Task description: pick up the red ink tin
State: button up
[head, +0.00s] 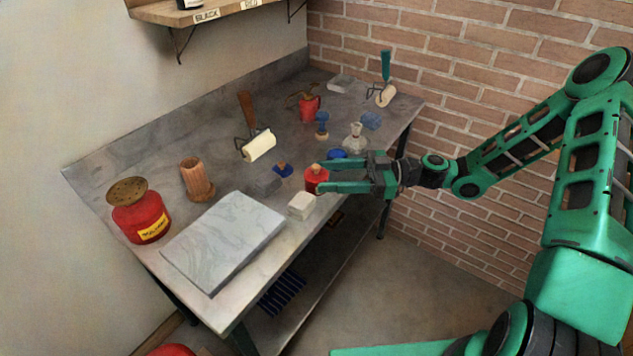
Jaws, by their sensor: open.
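The red ink tin (314,173) stands near the front edge of the grey workbench (130,159), right of a pale block. It is small and red with a brownish patch on top. My gripper (322,178) is open and reaches in from the right, low over the front edge. Its green fingers point left. In the picture one finger passes in front of the lower part of the tin and the other lies behind it. I cannot tell whether either finger touches it.
A pale block (301,206) and a marble slab (223,240) lie left of the tin. A blue tin (338,154) and a glass flask (355,138) are close behind the gripper. A blue-based stamp (283,170) stands left of the tin. A larger red can (141,211) stands far left.

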jog(key=shift+a, duration=0.65)
jog(key=c, duration=1)
jog(key=shift+r, duration=0.2)
jog(key=shift+c, duration=0.2)
